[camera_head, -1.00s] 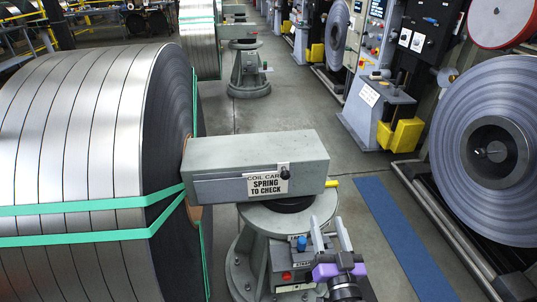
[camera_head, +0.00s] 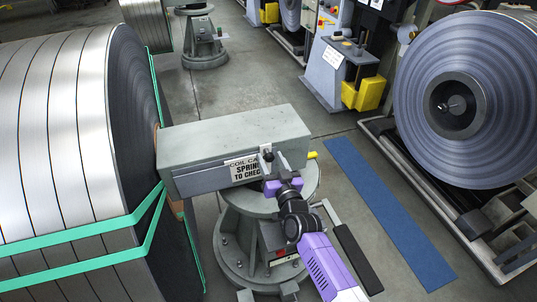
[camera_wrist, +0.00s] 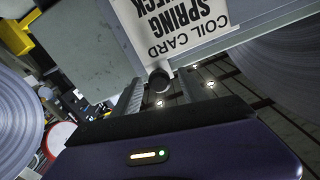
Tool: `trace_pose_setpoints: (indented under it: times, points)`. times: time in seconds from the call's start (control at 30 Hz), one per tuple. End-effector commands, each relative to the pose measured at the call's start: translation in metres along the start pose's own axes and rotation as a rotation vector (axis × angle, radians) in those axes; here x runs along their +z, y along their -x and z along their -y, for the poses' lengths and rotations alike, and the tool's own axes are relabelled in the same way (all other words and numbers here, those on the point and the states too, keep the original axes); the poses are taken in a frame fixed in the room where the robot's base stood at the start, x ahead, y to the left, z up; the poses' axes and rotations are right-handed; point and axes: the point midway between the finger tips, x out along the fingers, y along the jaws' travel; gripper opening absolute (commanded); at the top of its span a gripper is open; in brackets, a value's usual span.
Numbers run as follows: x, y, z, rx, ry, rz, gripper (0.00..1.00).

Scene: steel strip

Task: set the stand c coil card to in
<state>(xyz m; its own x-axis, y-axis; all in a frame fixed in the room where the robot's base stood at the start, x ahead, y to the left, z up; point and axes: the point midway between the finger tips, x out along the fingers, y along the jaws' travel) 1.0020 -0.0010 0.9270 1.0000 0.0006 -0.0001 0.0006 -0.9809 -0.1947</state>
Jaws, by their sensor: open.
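The white coil card (camera_head: 241,171), printed "COIL CARD SPRING TO CHECK", is on the side of a grey block (camera_head: 225,136) on a round pedestal stand (camera_head: 241,222). In the wrist view the card (camera_wrist: 170,30) appears upside down and is cut off by the top edge. A small dark knob (camera_head: 267,154) is at the card's right end; the wrist view shows it (camera_wrist: 158,79) between my fingers. My purple gripper (camera_head: 273,167) is open, its fingers on either side of the knob. I cannot tell whether they touch it.
A large banded steel coil (camera_head: 75,130) stands close on the left, beside the block. A yellow-tipped handle (camera_head: 312,155) sticks out at the block's right end. A blue floor strip (camera_head: 385,215) and another coil (camera_head: 490,65) lie to the right.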

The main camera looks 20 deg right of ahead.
Motion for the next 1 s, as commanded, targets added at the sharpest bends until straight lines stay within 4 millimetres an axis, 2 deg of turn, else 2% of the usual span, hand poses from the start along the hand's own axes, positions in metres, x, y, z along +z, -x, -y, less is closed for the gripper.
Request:
trace_pose_setpoints:
  times: [0.2,0.53,0.8,1.0]
  points:
    - [0.000,-0.017,0.000,0.000,0.000,0.000,0.50]
    - [0.000,-0.019,0.000,0.000,0.000,0.000,0.50]
    - [0.000,-0.019,0.000,0.001,0.000,0.000,0.00]
    - [0.000,-0.019,-0.001,0.001,0.000,0.000,0.00]
